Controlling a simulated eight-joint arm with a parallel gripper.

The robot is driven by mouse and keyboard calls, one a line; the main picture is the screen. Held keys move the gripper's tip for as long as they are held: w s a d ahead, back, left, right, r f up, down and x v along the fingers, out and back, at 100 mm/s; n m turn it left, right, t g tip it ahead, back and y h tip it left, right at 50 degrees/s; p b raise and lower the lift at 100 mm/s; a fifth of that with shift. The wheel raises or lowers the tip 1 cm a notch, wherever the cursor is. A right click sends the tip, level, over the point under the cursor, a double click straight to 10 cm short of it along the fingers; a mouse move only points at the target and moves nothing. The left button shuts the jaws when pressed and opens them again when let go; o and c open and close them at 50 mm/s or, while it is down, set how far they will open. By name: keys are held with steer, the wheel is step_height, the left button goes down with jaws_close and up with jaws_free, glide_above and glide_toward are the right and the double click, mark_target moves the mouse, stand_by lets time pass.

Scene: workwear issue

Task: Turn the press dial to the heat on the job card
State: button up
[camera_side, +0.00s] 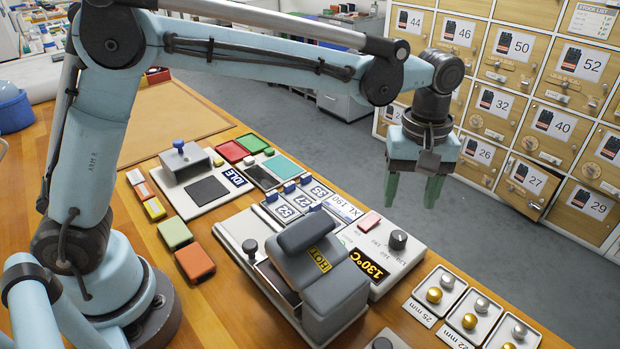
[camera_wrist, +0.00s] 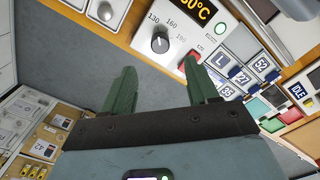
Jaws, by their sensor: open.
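The press (camera_side: 310,262) is a grey machine with a HOT label on the bench. Its dial (camera_side: 398,239) is a small dark knob on the white panel, and also shows in the wrist view (camera_wrist: 159,45). Marks 130, 160 and 190 stand around it. The display (camera_side: 369,267) beside it reads 130°C. A white card (camera_side: 341,207) behind the press seems to read "XL 190"; I cannot tell for sure that it is the job card. My gripper (camera_side: 410,192) is open and empty, apart from the dial, up and to the right of it in the side view.
A pink-red button (camera_side: 369,221) lies close to the dial. Number tiles (camera_side: 287,210) stand beside the panel. Trays of gold and silver studs (camera_side: 440,290) lie at the bench's right. Numbered lockers (camera_side: 540,130) stand across the grey floor; one door, 27, is ajar.

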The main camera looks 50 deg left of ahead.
mark_target(399, 234)
step_height(399, 234, down, 9)
steer(key=shift+r, duration=0.1)
stand_by(0.4)
steer(key=c, duration=1)
steer(key=shift+c, duration=0.2)
